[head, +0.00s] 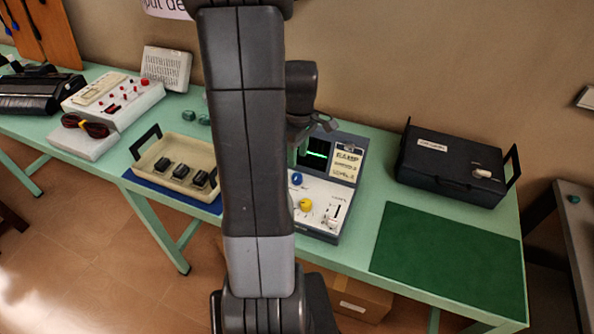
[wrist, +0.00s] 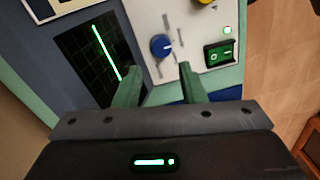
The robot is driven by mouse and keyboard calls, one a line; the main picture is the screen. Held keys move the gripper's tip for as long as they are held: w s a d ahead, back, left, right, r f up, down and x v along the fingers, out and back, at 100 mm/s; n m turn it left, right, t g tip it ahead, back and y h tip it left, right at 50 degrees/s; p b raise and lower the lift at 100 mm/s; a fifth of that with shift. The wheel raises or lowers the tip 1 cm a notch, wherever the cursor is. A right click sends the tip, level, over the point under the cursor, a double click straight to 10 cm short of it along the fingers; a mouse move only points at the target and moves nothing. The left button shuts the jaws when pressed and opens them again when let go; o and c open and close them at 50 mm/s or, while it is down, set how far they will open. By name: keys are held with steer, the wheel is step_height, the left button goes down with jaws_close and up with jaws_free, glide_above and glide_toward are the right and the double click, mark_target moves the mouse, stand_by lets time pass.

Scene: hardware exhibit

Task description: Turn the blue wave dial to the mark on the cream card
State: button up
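The blue wave dial (wrist: 161,45) is on the pale panel of the bench instrument, with a light pointer line on its face. It also shows in the head view (head: 296,179), just right of my arm. My gripper (wrist: 159,69) is open and empty, its two green fingers pointing at the panel. The dial sits just beyond and between the fingertips; I cannot tell whether they touch it. The cream card (head: 346,162) stands right of the instrument's screen, with writing too small to read. Its edge shows at top left in the wrist view (wrist: 52,7).
A yellow knob (head: 305,204) sits near the dial. A lit green rocker switch (wrist: 219,53) is right of the fingers. The screen (wrist: 102,55) shows a flat green line. A tray (head: 143,181) is left, a dark case (head: 450,168) right. The green mat (head: 440,262) is bare.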

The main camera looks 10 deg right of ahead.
mark_target(297, 176)
steer(key=f, duration=0.7)
steer(key=shift+s+a+f, duration=0.1)
steer(key=shift+s+a, duration=0.1)
steer(key=shift+s, duration=0.05)
steer(key=shift+c, duration=0.3)
steer(key=c, duration=0.6)
